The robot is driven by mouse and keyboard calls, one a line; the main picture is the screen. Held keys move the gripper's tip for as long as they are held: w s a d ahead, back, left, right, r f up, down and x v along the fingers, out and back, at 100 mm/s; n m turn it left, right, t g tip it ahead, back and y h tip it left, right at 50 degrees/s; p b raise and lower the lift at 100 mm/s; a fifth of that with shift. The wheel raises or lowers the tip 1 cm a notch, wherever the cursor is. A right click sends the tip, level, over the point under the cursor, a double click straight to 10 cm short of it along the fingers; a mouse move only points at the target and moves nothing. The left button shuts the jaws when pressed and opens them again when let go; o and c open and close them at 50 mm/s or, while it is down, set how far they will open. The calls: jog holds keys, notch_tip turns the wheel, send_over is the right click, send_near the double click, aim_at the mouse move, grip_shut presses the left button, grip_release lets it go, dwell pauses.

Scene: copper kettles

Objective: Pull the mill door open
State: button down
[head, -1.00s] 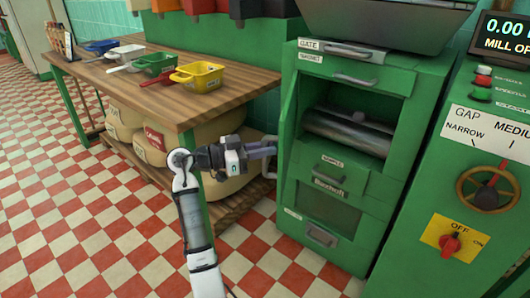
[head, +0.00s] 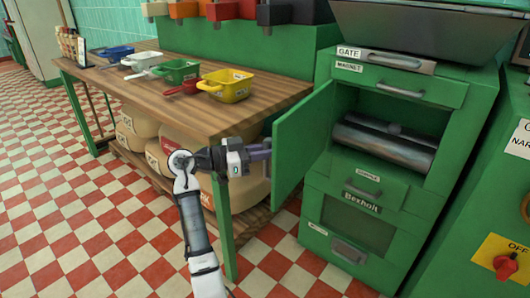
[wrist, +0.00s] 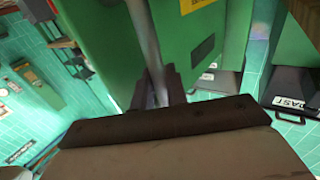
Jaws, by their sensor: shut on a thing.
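The mill door (head: 303,140) is a green panel standing open at the left side of the mill opening, swung out toward the left. Rollers (head: 385,142) show inside the opening. My gripper (head: 266,152) is at the door's free left edge. In the wrist view my gripper (wrist: 158,88) is shut on the grey vertical bar of the door handle (wrist: 143,32), with the door's green panel (wrist: 190,45) beside it. In the head view the handle is hidden behind the fingers and the door's edge.
A wooden table (head: 140,95) stands left of the door, with a yellow scoop (head: 225,87) and other coloured scoops on it. Sacks (head: 250,185) lie on its lower shelf, close behind my gripper. The mill's lower drawer (head: 350,250) is shut. Checkered floor is free in front.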

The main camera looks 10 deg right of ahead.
jog(key=shift+w, duration=0.15)
dwell(0.3)
jog(key=c, duration=1.5)
grip_release()
jog(key=s+a, duration=0.1)
jog(key=a, duration=1.2)
jog(key=shift+a, duration=0.4)
